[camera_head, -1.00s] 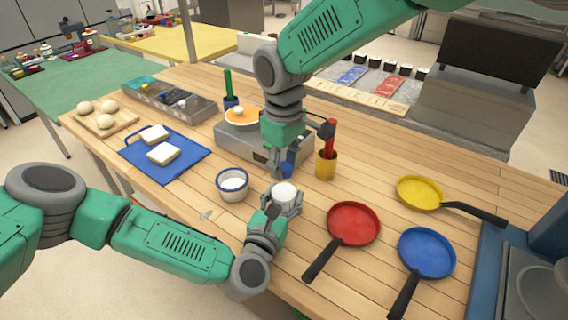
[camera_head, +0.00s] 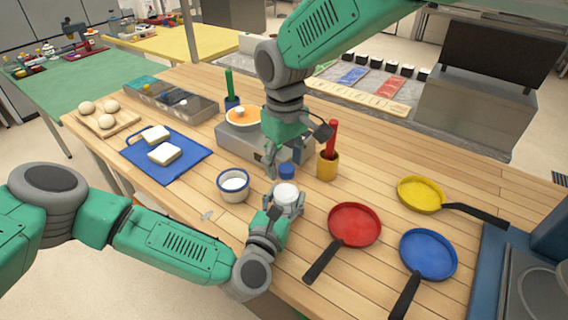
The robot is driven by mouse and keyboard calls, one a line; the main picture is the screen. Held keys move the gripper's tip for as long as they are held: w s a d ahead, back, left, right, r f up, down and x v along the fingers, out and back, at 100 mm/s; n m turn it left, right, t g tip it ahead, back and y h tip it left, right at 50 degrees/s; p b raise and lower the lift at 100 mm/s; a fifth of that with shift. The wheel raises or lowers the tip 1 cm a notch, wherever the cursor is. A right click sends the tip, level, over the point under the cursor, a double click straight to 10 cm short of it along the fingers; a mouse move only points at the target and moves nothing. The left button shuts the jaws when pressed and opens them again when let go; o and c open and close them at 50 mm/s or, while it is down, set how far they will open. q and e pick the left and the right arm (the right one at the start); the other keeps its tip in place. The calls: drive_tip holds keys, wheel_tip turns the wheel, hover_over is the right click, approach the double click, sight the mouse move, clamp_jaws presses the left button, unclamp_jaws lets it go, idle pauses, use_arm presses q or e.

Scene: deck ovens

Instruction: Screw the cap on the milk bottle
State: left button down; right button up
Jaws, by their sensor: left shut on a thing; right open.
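My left gripper (camera_head: 287,203) is shut on the white milk bottle (camera_head: 286,193), which stands upright near the front of the wooden table. The fingers hide part of the bottle's sides. The blue cap (camera_head: 287,171) shows just above the bottle's white body in the picture. I cannot tell whether it is seated on the neck or how tight it is. My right gripper (camera_head: 272,170) points down, open, just left of the cap and apart from it.
A blue-rimmed white bowl (camera_head: 233,197) stands left of the bottle. A yellow pot (camera_head: 327,174) with a red handle stands behind right. The red pan (camera_head: 354,225) is to the right. A grey scale (camera_head: 237,143) is behind.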

wheel_tip(320, 180, up, 4)
drive_tip(key=shift+f, duration=0.1)
drive_tip(key=shift+c, duration=0.5)
drive_tip(key=n, duration=0.1)
drive_tip(key=r+n, duration=0.1)
drive_tip(key=n, duration=0.2)
drive_tip(key=shift+s+a+r, duration=0.15)
drive_tip(key=shift+r, duration=0.25)
drive_tip(key=r+n, duration=0.1)
drive_tip(key=n, duration=0.2)
drive_tip(key=shift+d+r+n, duration=0.25)
drive_tip(key=shift+r+n, duration=0.05)
drive_tip(key=shift+r, duration=0.05)
drive_tip(key=shift+f, duration=0.1)
drive_tip(key=shift+f, duration=3.95)
drive_tip(key=shift+c, duration=0.3)
